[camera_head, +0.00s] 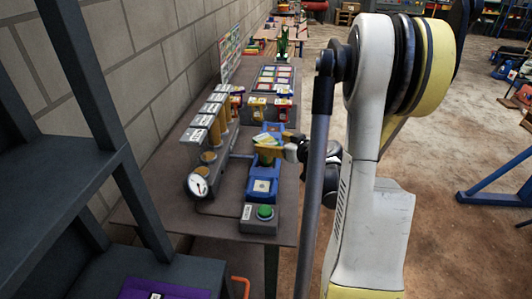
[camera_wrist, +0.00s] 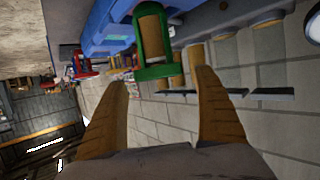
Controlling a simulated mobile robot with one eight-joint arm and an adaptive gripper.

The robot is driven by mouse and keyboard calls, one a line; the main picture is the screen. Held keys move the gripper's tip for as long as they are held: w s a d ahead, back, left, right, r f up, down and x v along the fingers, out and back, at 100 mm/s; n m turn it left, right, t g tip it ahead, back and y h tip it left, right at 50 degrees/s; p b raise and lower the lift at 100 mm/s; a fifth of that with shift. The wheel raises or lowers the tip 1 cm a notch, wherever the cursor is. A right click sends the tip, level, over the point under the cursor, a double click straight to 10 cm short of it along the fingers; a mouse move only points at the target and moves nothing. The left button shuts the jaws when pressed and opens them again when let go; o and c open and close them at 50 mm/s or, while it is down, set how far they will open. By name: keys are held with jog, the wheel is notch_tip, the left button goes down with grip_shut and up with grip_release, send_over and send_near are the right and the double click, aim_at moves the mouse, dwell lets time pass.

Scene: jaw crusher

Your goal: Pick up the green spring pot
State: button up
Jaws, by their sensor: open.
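The green spring pot (camera_wrist: 139,42) shows in the wrist view as a green frame around a tan cylinder, set against a blue machine part (camera_wrist: 102,25). In the head view, a bit of green (camera_head: 266,160) shows among the blue parts on the bench, mostly hidden by my gripper (camera_head: 270,148). In the wrist view, my gripper (camera_wrist: 162,78) is open, with its two tan fingers apart and nothing between them. The green pot lies just beyond the fingertips, roughly in line with the gap. I cannot tell the exact distance.
The bench (camera_head: 225,228) carries a dial gauge (camera_head: 199,185), a row of tan cylinders (camera_head: 215,140) at left and a box with a green button (camera_head: 264,213) in front. A block wall (camera_head: 165,60) runs along the left. A dark shelf frame (camera_head: 75,150) stands at near left.

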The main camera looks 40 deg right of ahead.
aim_at(268, 142)
jog(key=b+x, duration=0.1)
jog(key=x, duration=0.2)
jog(key=shift+w+f, duration=0.3)
jog(key=shift+w, duration=0.05)
jog(key=shift+r, duration=0.1)
jog(key=c, duration=1.5)
jog(key=shift+o, duration=0.2)
